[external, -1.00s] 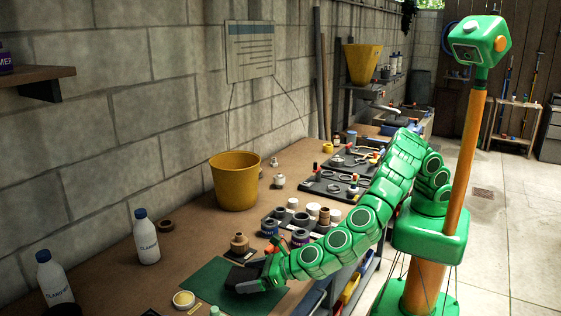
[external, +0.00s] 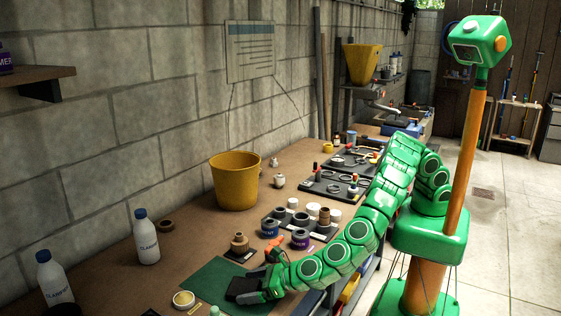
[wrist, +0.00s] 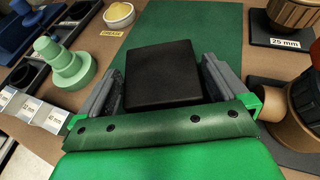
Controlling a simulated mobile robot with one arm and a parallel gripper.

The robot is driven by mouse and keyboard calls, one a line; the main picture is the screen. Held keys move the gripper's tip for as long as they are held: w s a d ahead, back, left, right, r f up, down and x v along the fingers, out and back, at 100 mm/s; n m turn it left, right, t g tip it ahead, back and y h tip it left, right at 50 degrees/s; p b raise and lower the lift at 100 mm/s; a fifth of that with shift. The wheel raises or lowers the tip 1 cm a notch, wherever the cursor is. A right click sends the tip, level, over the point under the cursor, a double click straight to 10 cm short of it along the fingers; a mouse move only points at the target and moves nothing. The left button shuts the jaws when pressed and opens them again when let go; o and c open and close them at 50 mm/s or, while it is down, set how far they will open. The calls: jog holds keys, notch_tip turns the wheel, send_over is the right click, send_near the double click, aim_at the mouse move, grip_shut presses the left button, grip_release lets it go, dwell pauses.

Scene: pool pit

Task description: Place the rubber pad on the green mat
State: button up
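The green mat (external: 212,280) lies flat on the bench, and it also fills the upper middle of the wrist view (wrist: 222,24). The rubber pad (wrist: 162,76) is a black, flat, nearly square slab. It is between the two fingers of my gripper (wrist: 163,82), whose dark inner faces lie along its left and right sides. In the external view, the pad (external: 243,285) and my gripper (external: 252,288) are low over the right part of the mat. I cannot tell whether the underside of the pad touches the mat.
A cup of yellowish grease (wrist: 118,14) and a pale green stepped part (wrist: 62,62) stand left of the mat in the wrist view. Brown fittings (wrist: 298,108) stand close on the right. A yellow bucket (external: 235,182) and white bottles (external: 147,240) stand farther back.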

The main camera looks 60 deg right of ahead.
jog(key=shift+r, duration=0.2)
jog(key=shift+s+d+r, duration=0.15)
jog(key=shift+s+r, duration=0.05)
jog(key=shift+s, duration=0.4)
jog(key=shift+v, duration=5.35)
